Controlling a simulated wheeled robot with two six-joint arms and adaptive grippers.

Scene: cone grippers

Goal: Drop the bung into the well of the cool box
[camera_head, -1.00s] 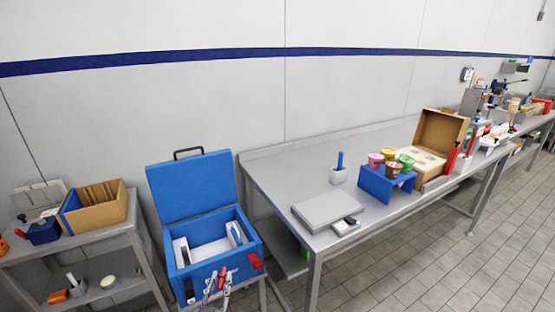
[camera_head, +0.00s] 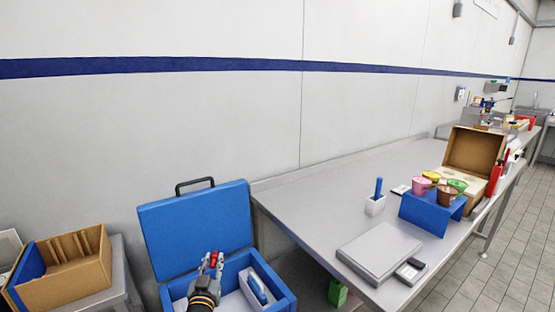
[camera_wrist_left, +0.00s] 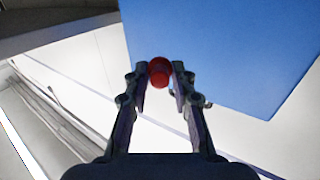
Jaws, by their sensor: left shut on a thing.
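The blue cool box (camera_head: 278,284) stands open at the lower middle of the head view, with its lid (camera_head: 196,228) raised at the back and white panels inside. My left gripper (camera_head: 212,262) is in front of the raised lid, over the box opening. It is shut on the red bung (camera_wrist_left: 159,71), which shows between the fingertips in the left wrist view. The blue lid (camera_wrist_left: 225,45) fills much of that wrist view. My arm hides part of the box's inside, and the well cannot be made out. My right gripper is not in view.
A steel table (camera_head: 300,215) to the right holds a flat grey scale (camera_head: 379,252), a white cup with a blue handle (camera_head: 376,204), a blue stand (camera_head: 432,213) with several tubs, and an open cardboard box (camera_head: 476,150). A cardboard box (camera_head: 65,268) sits at the left.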

